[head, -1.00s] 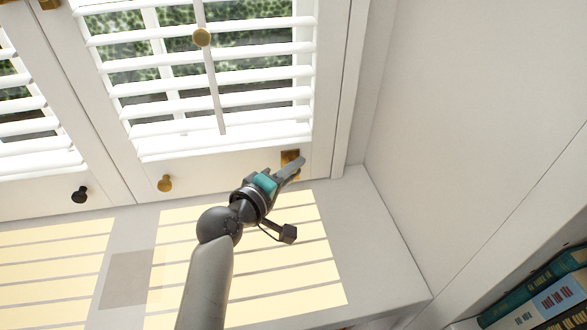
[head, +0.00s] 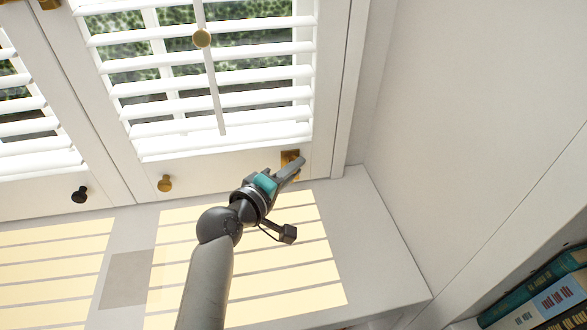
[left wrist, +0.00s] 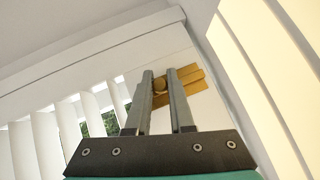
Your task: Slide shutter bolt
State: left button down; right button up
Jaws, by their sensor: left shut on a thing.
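The brass shutter bolt (left wrist: 190,84) is mounted on the bottom rail of the white shutter; in the head view its plate (head: 289,156) shows behind my fingers. My left gripper (head: 296,164) reaches it from below. In the left wrist view the left gripper's fingers (left wrist: 164,78) are on either side of the bolt's round knob (left wrist: 160,85), shut on it. Part of the knob and plate is hidden by the fingers. My right gripper is not in view.
A brass knob (head: 165,183) and a black knob (head: 79,194) sit on the bottom rails. The sill (head: 370,250) is clear. Books (head: 545,295) stand at lower right.

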pick_arm(q)
jog(key=shift+f, duration=0.3)
jog(key=shift+f+b, duration=0.35)
jog(key=shift+f, duration=0.55)
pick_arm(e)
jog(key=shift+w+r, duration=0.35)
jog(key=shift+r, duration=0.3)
pick_arm(q)
jog(key=shift+f, duration=0.1)
jog(key=c, duration=0.8)
grip_release()
